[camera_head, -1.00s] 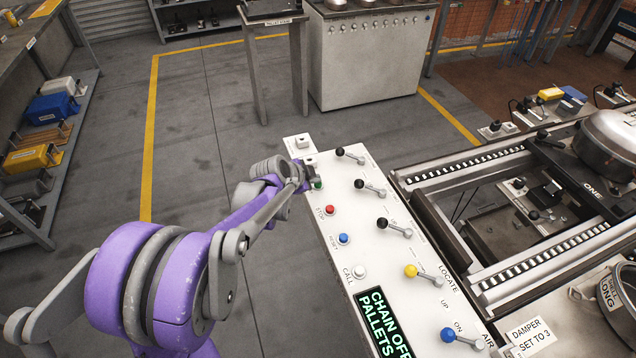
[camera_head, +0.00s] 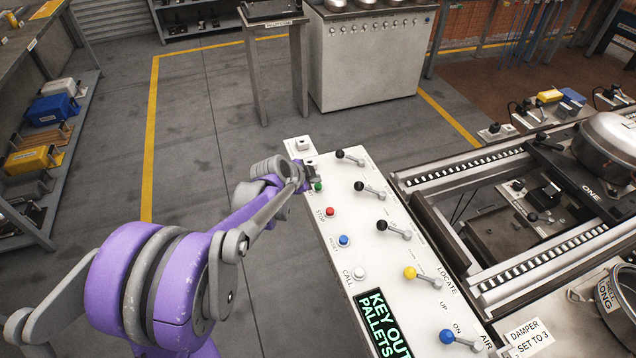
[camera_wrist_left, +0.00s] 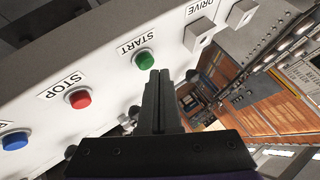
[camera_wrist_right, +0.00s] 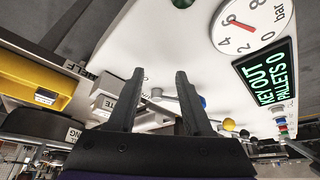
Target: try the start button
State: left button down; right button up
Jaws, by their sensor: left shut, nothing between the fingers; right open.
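The green start button (camera_head: 319,187) is on the white control panel (camera_head: 345,270), near its far left end. In the left wrist view the green button (camera_wrist_left: 145,60) sits under the START label, just beyond my left fingertips. My left gripper (camera_head: 308,180) is shut and empty, right beside the button; whether it touches the button is hard to tell. My right gripper (camera_wrist_right: 158,75) is open and empty in the right wrist view, and it is out of the head view. The panel display (camera_head: 384,325) reads "KEY OUT PALLETS"; the right wrist view adds a 0 after it.
The red stop button (camera_head: 329,211), blue reset button (camera_head: 344,240) and white call button (camera_head: 360,272) line the panel's left side. Several levers, such as the yellow-knobbed one (camera_head: 410,272), stand along its right side. A roller conveyor (camera_head: 470,165) lies beyond. Floor left of the panel is clear.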

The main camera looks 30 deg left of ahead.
aim_at(315, 187)
pick_arm(q)
jog(key=shift+r, duration=0.25)
pick_arm(e)
jog(key=shift+r, duration=0.25)
pick_arm(q)
jog(key=shift+r+p, duration=2)
jog(key=shift+r, duration=0.55)
pick_arm(e)
jog(key=shift+w+r, duration=0.2)
jog(key=shift+r, duration=0.85)
jog(key=shift+w+r, duration=0.2)
jog(key=shift+r, duration=0.8)
pick_arm(q)
jog(key=shift+f, duration=0.1)
pick_arm(e)
jog(key=shift+s, duration=0.1)
